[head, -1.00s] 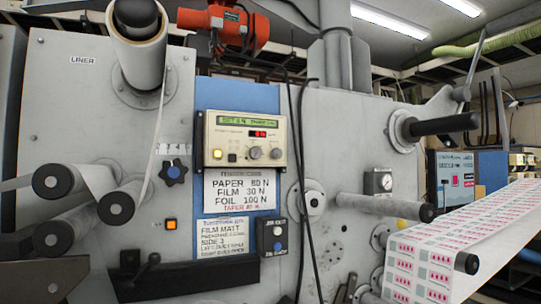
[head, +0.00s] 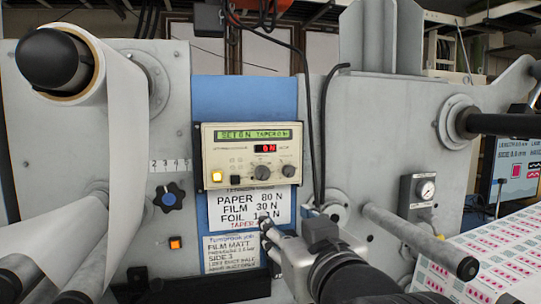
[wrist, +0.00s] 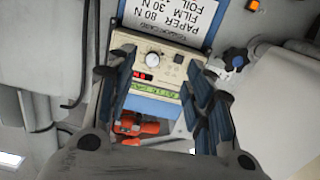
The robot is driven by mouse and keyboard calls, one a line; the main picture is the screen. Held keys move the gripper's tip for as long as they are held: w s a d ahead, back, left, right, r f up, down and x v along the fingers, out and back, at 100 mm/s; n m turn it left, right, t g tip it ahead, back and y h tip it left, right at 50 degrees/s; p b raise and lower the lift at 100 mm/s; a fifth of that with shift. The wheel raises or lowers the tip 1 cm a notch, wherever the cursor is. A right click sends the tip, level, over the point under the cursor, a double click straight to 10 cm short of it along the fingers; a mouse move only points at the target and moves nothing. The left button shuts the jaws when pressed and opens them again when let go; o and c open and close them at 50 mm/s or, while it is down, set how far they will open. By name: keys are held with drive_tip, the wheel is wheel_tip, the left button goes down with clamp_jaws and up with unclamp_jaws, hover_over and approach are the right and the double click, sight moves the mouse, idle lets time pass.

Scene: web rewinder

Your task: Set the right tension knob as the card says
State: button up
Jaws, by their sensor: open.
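The cream tension panel (head: 248,155) has a green display reading about "SET 0 N TAPER 0" and a red readout. It has a left knob (head: 263,172) and a right knob (head: 289,171). The tension card (head: 225,205) below reads PAPER 80 N, FILM 30 N and FOIL, whose value is partly covered. A lower card (head: 228,250) reads FILM MATT and SIDE 3; its small lines are illegible. My gripper (head: 268,232) is open and empty, below the knobs in the head view. In the wrist view the panel is upside down between my open fingers (wrist: 160,75), one knob (wrist: 153,58) showing.
A blue star knob (head: 170,196) and an orange button (head: 175,243) are left of the cards. A black cable (head: 322,130) hangs right of the panel. A roller (head: 420,240) juts out at right, with a gauge (head: 425,190) above it.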

wheel_tip(320, 180, up, 4)
drive_tip(key=w+t, duration=0.1)
drive_tip(key=p, duration=0.5)
approach(263, 174)
drive_tip(key=w, duration=0.3)
drive_tip(key=w+a, duration=0.1)
drive_tip(key=w, duration=0.5)
drive_tip(key=shift+a, duration=0.3)
drive_tip(key=shift+s, duration=0.1)
drive_tip(key=shift+f, duration=0.1)
drive_tip(key=shift+c, duration=0.2)
drive_tip(key=c, duration=1)
drive_tip(key=shift+c, duration=0.2)
drive_tip(key=shift+f+m+b, duration=0.1)
drive_tip(key=shift+m+b, duration=0.2)
drive_tip(key=shift+b, duration=0.45)
